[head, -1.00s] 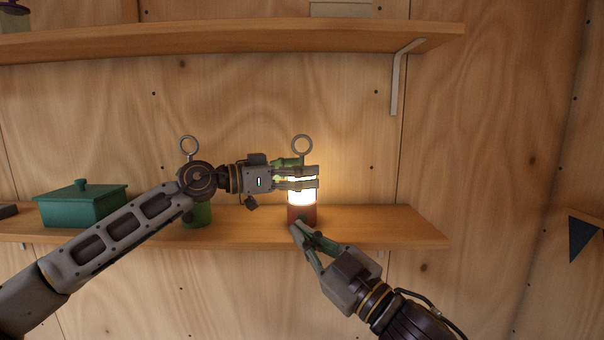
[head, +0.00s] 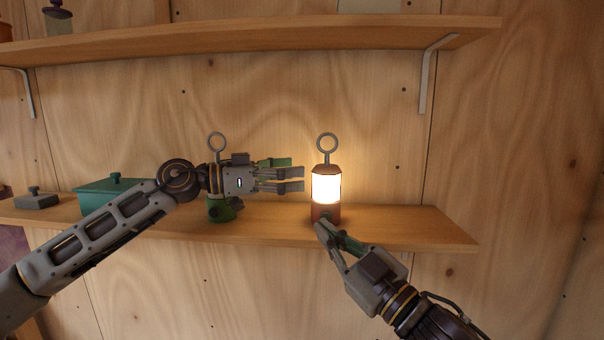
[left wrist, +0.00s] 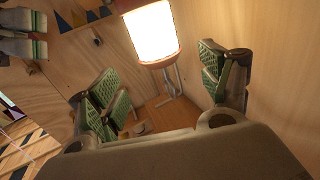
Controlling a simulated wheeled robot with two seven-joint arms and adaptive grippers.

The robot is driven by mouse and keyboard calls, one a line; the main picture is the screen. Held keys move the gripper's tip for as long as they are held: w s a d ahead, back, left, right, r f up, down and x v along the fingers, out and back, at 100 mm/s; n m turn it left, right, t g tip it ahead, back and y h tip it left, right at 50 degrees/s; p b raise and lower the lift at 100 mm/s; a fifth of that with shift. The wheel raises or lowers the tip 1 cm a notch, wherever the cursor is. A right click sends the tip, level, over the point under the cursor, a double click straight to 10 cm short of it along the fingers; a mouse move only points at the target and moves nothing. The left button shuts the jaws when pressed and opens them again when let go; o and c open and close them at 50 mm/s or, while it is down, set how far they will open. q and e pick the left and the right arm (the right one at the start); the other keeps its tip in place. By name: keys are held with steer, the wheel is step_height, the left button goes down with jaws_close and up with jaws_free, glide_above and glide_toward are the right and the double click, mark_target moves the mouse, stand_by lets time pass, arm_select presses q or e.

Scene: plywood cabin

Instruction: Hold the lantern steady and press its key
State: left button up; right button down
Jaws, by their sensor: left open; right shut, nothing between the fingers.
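The lit lantern (head: 326,187) stands upright on the lower shelf, with a red-brown base and cap, a glowing white middle and a ring on top. Its glow also fills the top of the left wrist view (left wrist: 152,34). My left gripper (head: 302,178) is open and empty, just left of the lantern and apart from it. My right gripper (head: 322,229) is shut and empty, its tips at the front of the lantern's base. A small dark knob, perhaps the key, shows low on the base just above those tips; I cannot tell whether they touch it.
A green lantern (head: 220,212) with a ring stands partly hidden behind my left arm. A teal lidded box (head: 100,195) and a grey lidded item (head: 36,200) sit further left. The upper shelf (head: 270,38) runs overhead. The lower shelf is clear right of the lit lantern.

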arm_select(q)
steer(key=shift+v, duration=1.55)
